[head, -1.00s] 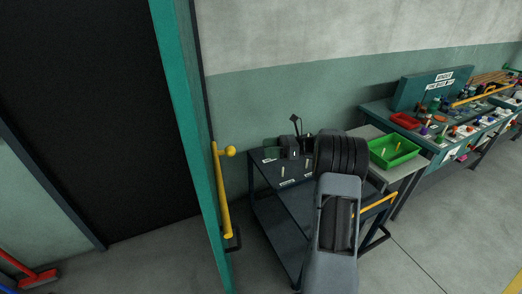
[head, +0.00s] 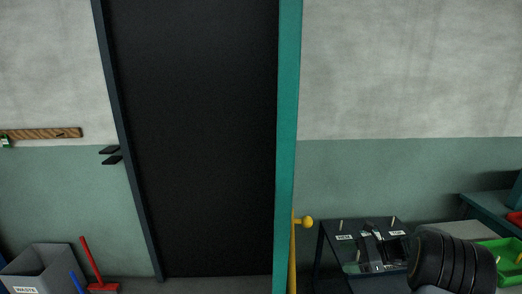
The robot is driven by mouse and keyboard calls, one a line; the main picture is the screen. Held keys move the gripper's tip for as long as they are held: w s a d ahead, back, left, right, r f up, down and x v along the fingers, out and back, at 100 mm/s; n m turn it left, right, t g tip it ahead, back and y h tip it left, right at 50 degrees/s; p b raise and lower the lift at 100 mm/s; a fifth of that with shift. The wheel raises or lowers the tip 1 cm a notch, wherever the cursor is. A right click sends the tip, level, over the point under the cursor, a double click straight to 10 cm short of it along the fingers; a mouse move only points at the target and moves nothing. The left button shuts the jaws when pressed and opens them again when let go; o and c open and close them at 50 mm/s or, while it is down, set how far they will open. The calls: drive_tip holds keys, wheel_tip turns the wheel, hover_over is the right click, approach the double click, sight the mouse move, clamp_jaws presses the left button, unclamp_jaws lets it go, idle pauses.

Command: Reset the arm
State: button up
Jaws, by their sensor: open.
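My arm shows at the lower right of the head view, with its black ribbed wrist (head: 452,264) in front of a dark trolley. My gripper (head: 380,246) is over the trolley top, open, and seems to hold nothing; its dark parts are hard to tell from the trolley. The trolley (head: 330,262) has a dark top with small white labels and a few short pale pegs. My wrist hides part of its right side.
A dark door (head: 200,140) fills the centre-left beside a teal post (head: 287,130). A yellow knobbed bar (head: 307,222) stands left of the trolley. A green tray (head: 505,252) is right of my wrist. A grey waste bin (head: 42,268) and red broom (head: 92,262) are lower left.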

drive_tip(key=s+a+r+n+h, duration=0.5)
drive_tip(key=s+a+n+h, duration=0.1)
drive_tip(key=s+n, duration=0.4)
drive_tip(key=s+a+r+n+h, duration=0.4)
drive_tip(key=s+a+n+h, duration=0.2)
drive_tip(key=s+n, duration=0.3)
drive_tip(key=shift+s+r+n+t+h, duration=0.3)
drive_tip(key=shift+s+r+n+t, duration=0.1)
drive_tip(key=shift+s, duration=0.75)
drive_tip(key=shift+c, duration=0.2)
